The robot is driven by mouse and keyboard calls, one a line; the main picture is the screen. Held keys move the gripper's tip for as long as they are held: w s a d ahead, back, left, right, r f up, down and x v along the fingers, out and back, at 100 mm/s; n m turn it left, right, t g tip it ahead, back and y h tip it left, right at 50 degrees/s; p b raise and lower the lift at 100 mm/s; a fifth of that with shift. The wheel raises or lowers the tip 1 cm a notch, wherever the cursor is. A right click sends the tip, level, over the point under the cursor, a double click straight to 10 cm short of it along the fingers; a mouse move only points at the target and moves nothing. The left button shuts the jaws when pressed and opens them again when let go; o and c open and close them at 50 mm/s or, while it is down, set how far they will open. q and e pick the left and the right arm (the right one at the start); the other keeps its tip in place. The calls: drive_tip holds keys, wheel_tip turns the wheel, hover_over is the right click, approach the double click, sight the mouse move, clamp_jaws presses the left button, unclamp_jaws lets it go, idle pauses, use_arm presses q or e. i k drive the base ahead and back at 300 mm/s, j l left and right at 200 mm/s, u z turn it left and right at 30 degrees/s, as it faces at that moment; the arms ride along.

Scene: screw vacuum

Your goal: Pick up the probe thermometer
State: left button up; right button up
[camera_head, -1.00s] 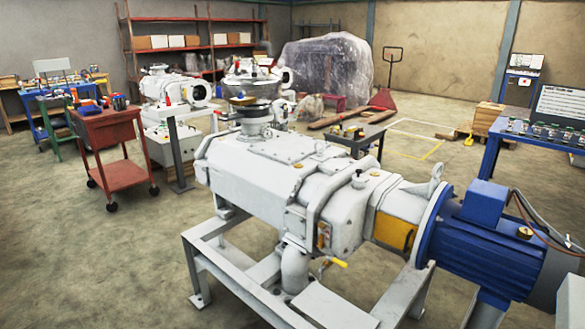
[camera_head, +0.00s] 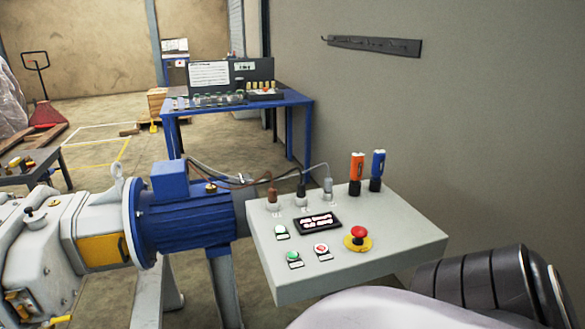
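Two slim handheld instruments stand upright near the back edge of a grey control panel: an orange one with a dark lower part (camera_head: 356,174) and a blue one with a dark lower part (camera_head: 377,171). Either could be the probe thermometer; I cannot tell which from this view. They stand side by side, a small gap apart. Neither of my grippers shows. A white rounded part and a black ribbed part at the lower right look like my own arm, in front of the panel.
The control panel (camera_head: 420,240) carries a red emergency button (camera_head: 358,234), a small display (camera_head: 317,222) and cable plugs. A blue motor (camera_head: 190,215) is left of it. A blue table (camera_head: 300,104) with vials stands behind. A grey wall (camera_head: 470,130) closes the right.

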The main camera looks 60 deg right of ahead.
sight(357, 160)
drive_tip(key=z, duration=2.15)
